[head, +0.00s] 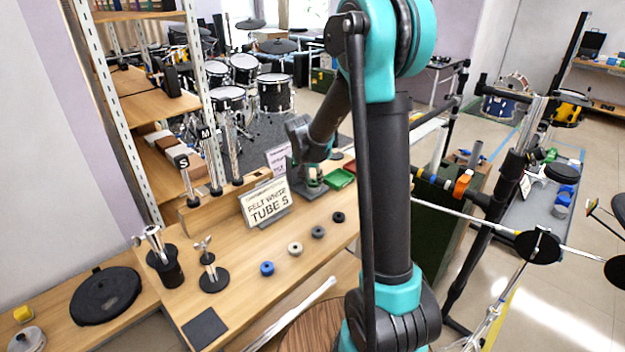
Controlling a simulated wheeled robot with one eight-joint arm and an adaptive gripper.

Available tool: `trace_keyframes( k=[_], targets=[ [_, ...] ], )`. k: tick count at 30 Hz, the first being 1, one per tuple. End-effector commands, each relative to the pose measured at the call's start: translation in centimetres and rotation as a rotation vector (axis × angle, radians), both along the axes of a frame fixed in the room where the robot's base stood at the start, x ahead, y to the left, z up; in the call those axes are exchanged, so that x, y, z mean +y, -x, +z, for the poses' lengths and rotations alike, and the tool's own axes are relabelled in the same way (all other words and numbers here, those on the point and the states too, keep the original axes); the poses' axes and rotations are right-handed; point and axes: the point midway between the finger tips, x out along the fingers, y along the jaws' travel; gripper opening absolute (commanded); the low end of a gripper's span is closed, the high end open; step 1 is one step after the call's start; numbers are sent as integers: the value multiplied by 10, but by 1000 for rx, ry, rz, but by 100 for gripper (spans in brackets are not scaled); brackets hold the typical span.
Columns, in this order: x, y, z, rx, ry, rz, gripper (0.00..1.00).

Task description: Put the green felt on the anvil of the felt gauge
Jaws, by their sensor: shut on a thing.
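My gripper (313,176) is at the far end of the wooden bench, pointing down and small in the head view. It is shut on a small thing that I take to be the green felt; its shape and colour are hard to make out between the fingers. A grey-green stand (312,192), which appears to be the felt gauge, is right at my gripper on the bench. Its anvil is mostly hidden, and I cannot tell whether the held thing touches it.
Blue (267,268), beige (295,249), grey (318,232) and black (338,217) felts lie in a row on the bench. A green tray (340,179) is right of my gripper. Metal stands (209,272) occupy the near left.

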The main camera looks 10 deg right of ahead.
Motion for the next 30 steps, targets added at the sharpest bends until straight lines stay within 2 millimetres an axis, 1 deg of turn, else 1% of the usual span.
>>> trace_keyframes(
  k=[9,10,14,23,26,30],
  targets=[
    [0,1,-3,0,1,0,25],
    [0,1,-3,0,1,0,38],
    [0,1,-2,0,1,0,54],
    [0,1,-2,0,1,0,55],
    [1,1,3,0,0,0,55],
    [4,7,18,0,0,1,55]
  ],
)
